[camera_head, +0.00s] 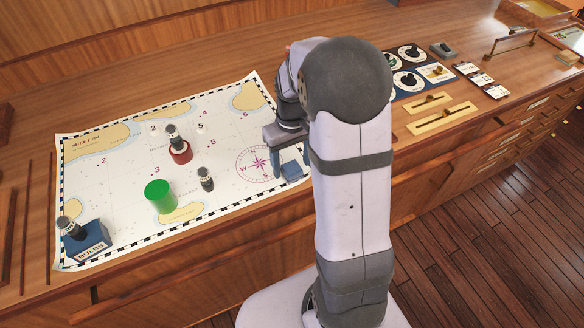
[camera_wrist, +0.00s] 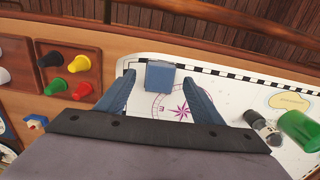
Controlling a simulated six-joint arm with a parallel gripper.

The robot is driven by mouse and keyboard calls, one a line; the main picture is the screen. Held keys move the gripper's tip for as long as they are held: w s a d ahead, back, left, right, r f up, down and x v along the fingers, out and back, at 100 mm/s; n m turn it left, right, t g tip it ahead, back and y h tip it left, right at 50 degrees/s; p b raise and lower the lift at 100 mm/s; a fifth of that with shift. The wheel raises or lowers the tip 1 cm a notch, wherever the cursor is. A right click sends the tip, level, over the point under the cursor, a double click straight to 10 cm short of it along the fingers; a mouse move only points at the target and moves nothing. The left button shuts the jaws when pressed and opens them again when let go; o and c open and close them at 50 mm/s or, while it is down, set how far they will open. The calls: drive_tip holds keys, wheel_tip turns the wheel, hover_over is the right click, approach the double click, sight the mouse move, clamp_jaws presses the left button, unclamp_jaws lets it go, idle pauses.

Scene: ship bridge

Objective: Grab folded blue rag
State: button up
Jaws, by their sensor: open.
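The folded blue rag (camera_wrist: 160,74) lies on the white chart near its checkered border in the wrist view. It is a small blue block shape and sits between and beyond the fingertips of my gripper (camera_wrist: 162,88). The jaws are apart and nothing is held. In the head view my gripper (camera_head: 291,172) points down over the chart's right end, and the rag (camera_head: 291,169) shows only in part beside my arm. I cannot tell the exact height of the fingertips above the chart.
Control panels (camera_head: 408,80) lie right of my arm. The chart's middle has free room.

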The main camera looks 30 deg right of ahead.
sight(292, 167)
drive_tip(key=shift+f, duration=1.1)
drive_tip(key=shift+c, duration=0.6)
drive_tip(key=c, duration=1)
drive_tip(key=shift+c, duration=0.2)
drive_tip(key=shift+r, duration=0.1)
wheel_tip(292, 167, up, 10)
drive_tip(key=shift+f+b, duration=0.1)
drive_tip(key=shift+b, duration=0.95)
